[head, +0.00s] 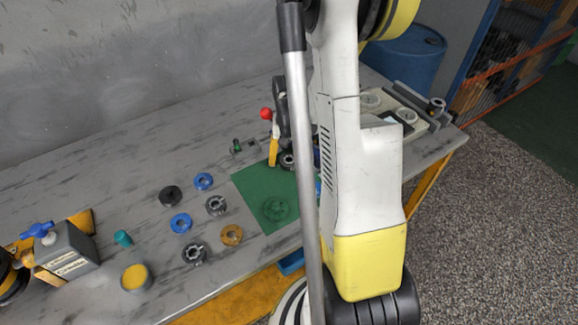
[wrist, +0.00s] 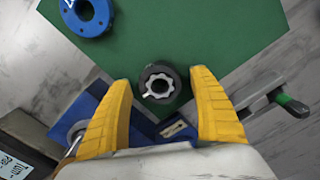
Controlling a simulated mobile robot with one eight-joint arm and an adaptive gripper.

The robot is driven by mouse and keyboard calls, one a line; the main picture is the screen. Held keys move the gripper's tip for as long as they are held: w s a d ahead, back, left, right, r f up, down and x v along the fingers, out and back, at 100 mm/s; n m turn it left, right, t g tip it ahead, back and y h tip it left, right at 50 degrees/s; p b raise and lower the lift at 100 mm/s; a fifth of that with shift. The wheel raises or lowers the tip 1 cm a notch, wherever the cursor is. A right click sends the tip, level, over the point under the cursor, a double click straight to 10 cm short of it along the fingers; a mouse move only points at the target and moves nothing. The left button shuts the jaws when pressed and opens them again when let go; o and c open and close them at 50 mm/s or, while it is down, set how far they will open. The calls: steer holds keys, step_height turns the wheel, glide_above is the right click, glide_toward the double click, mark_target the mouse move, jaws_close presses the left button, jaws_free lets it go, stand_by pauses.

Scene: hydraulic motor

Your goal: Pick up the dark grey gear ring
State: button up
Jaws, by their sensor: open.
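A dark grey ring with a lighter toothed inner part (wrist: 158,84) sits at the edge of the green mat in the wrist view. It also shows in the head view (head: 287,161), partly hidden by my gripper and arm. My gripper (wrist: 162,80) is open, with its yellow fingers either side of the ring in the picture and nothing held. Contact and height cannot be told. In the head view one yellow finger (head: 273,151) shows beside the ring. Two other dark grey toothed rings, a nearer one (head: 194,254) and a farther one (head: 216,205), lie left of the mat.
Blue rings (head: 181,223), a black ring (head: 171,196) and a bronze ring (head: 232,235) lie left of the green mat (head: 250,185). A green-handled tool (wrist: 292,104) and a blue block (wrist: 75,122) are close to my fingers. A red ball knob (head: 266,113) stands behind.

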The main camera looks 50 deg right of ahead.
steer(key=c, duration=1.5)
step_height(320, 180, up, 10)
steer(key=p, duration=0.4)
steer(key=shift+p, duration=0.3)
steer(key=shift+r, duration=0.15)
steer(key=shift+r+p, duration=0.6)
steer(key=shift+r, duration=0.05)
